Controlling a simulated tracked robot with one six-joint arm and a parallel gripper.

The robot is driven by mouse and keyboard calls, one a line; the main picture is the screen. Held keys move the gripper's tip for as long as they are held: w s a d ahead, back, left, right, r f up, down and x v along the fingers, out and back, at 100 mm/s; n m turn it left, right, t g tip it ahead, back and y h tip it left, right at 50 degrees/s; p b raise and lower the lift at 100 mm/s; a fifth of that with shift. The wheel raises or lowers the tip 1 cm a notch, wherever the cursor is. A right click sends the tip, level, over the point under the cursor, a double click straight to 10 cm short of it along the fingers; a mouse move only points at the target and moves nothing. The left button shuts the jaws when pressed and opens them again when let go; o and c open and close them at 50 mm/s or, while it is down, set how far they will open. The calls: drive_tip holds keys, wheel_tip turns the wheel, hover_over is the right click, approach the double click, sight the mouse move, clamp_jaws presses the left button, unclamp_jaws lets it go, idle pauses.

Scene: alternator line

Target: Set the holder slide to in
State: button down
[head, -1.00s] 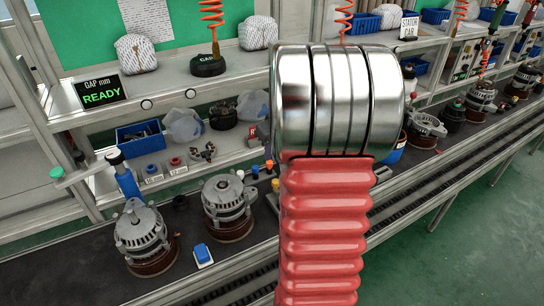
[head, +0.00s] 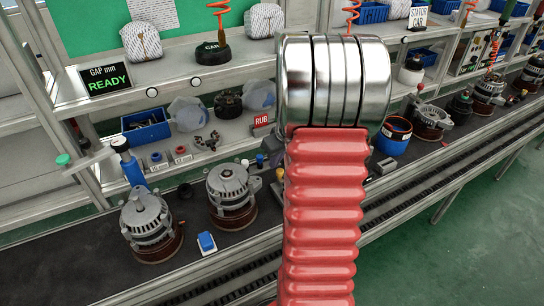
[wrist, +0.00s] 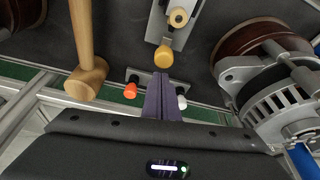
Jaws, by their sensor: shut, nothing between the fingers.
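In the wrist view my gripper (wrist: 165,100) is shut, its dark purple fingers together and empty. The fingertips are just below a yellow knob (wrist: 164,57) in the picture. The knob is at the end of a pale metal plate with a brass-coloured round part (wrist: 178,17); this looks like the holder slide, but I cannot tell its setting. An orange knob (wrist: 130,91) is left of the fingers and a white knob (wrist: 182,102) is right of them, partly hidden. Contact with the yellow knob cannot be told. In the head view my arm hides the gripper and the slide.
A wooden mallet (wrist: 87,78) is close on the left in the wrist view. An alternator (wrist: 285,100) is close on the right. In the head view two alternators (head: 150,225) (head: 231,192) and a blue-topped block (head: 207,243) stand on the dark line, below a shelf with a blue bin (head: 146,128).

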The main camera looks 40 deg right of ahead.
drive_tip(key=shift+s, duration=0.5)
